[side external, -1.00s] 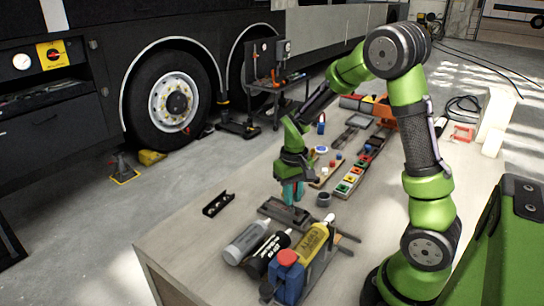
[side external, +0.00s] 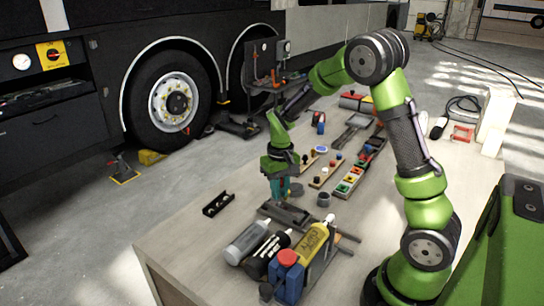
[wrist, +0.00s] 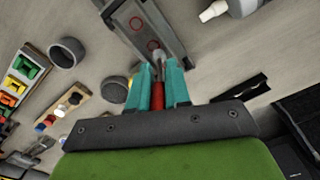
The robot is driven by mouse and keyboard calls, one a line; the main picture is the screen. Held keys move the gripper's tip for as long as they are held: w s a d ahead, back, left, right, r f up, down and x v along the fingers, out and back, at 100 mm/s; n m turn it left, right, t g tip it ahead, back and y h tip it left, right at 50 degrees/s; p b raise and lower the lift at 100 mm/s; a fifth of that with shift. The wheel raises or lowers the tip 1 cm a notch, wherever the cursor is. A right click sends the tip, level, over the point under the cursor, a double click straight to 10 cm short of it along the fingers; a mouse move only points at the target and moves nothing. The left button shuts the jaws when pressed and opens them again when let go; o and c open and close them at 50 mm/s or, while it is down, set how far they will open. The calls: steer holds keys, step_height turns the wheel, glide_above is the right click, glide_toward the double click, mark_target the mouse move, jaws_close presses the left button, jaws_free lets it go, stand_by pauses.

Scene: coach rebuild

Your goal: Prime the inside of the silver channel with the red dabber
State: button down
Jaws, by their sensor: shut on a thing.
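My gripper (side external: 280,197) has teal fingers and points down over the near part of the bench. In the wrist view my gripper (wrist: 160,75) is shut on the red dabber (wrist: 157,98), whose pale tip points toward the channel. The silver channel (wrist: 178,38) is a grey trough with red rings marked on its floor. The dabber's tip lies over the channel's near end, by one of the rings. I cannot tell whether it touches the floor. In the side view the channel (side external: 291,214) lies flat below my gripper, and the dabber is hard to make out.
A black holed bracket (side external: 217,204) lies left of the channel. A grey ring-shaped cup (side external: 323,200) stands to the right. A tray of coloured blocks (side external: 343,189) and a wooden strip (side external: 318,182) lie farther back.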

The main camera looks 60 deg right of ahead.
steer(key=shift+w+f, duration=0.1)
steer(key=shift+w, duration=1.3)
step_height(320, 180, up, 8)
stand_by(0.9)
steer(key=shift+r, duration=0.25)
